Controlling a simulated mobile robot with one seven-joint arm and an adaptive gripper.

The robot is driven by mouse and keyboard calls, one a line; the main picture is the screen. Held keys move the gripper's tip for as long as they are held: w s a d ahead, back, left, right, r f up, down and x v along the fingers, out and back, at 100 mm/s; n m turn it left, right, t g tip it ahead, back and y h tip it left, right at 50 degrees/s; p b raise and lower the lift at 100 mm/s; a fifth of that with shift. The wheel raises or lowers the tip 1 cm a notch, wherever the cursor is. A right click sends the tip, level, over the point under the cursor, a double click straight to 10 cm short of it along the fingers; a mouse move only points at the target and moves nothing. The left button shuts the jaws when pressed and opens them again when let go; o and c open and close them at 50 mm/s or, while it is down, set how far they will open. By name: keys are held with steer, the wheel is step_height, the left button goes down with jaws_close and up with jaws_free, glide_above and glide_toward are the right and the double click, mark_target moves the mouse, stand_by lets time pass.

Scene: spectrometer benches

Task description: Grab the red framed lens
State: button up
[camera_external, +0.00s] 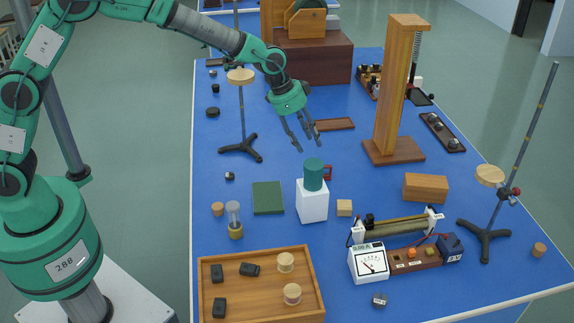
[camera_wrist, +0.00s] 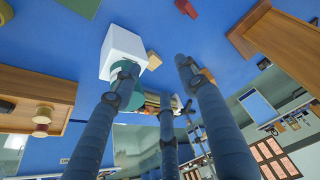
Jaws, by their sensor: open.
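In the wrist view a red piece (camera_wrist: 186,8) shows at the top edge, cut off by the frame. My gripper (camera_external: 307,144) is open and empty, its fingers pointing down, above the table and behind the teal cylinder. The fingers also show in the wrist view (camera_wrist: 155,78), apart from the red piece.
A green mat (camera_external: 268,198) lies left of the white block. A small wooden cube (camera_external: 344,208) is to its right. A tall wooden stand (camera_external: 389,95) rises on the right, and a tripod stand (camera_external: 241,118) on the left. A wooden tray (camera_external: 235,255) is at the front.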

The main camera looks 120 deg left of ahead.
steer(key=s+a+f, duration=0.4)
steer(key=a+f, duration=0.3)
steer(key=a, duration=0.2)
steer(key=shift+s+f+n, duration=0.2)
steer(key=shift+f+n, duration=0.05)
steer(key=shift+n, duration=0.15)
steer(key=b, duration=0.2)
glide_above(325, 172)
steer(key=s+d, duration=0.1)
steer(key=s, duration=0.1)
steer(key=shift+s+d+f, duration=0.1)
steer(key=shift+f, duration=1.9)
steer(key=shift+s+d+f, duration=0.1)
steer(key=shift+f, duration=1.85)
steer(key=shift+f, duration=0.1)
steer(key=shift+b+x, duration=0.95)
steer(key=shift+x, duration=1.65)
steer(key=shift+w+a, duration=0.1)
steer(key=shift+a, duration=0.05)
jaws_close()
